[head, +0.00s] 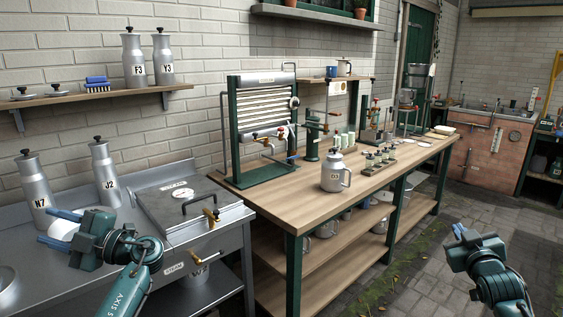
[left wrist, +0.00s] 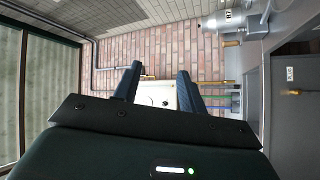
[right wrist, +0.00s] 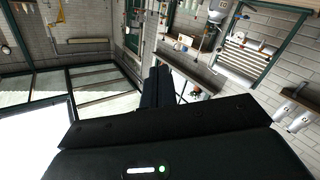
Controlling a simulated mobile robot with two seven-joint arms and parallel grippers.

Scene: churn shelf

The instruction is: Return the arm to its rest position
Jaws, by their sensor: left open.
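My left gripper (head: 57,229) is at the lower left of the head view, over the steel counter. In the left wrist view its two fingers (left wrist: 157,78) stand apart with nothing held between them; a distant pale panel shows through the gap. My right gripper (head: 457,231) is at the lower right of the head view, over the paved floor, clear of the bench. In the right wrist view its fingers (right wrist: 157,85) lie together with nothing visible between them. Both forearms reach in from the bottom of the head view.
Flasks N7 (head: 40,198) and J2 (head: 104,180) stand on the steel counter (head: 105,273) behind my left gripper. A lidded steel box (head: 160,205) is to its right. The wooden bench (head: 290,213) holds a lidded jug (head: 333,177). Open floor (head: 410,275) lies between bench and right arm.

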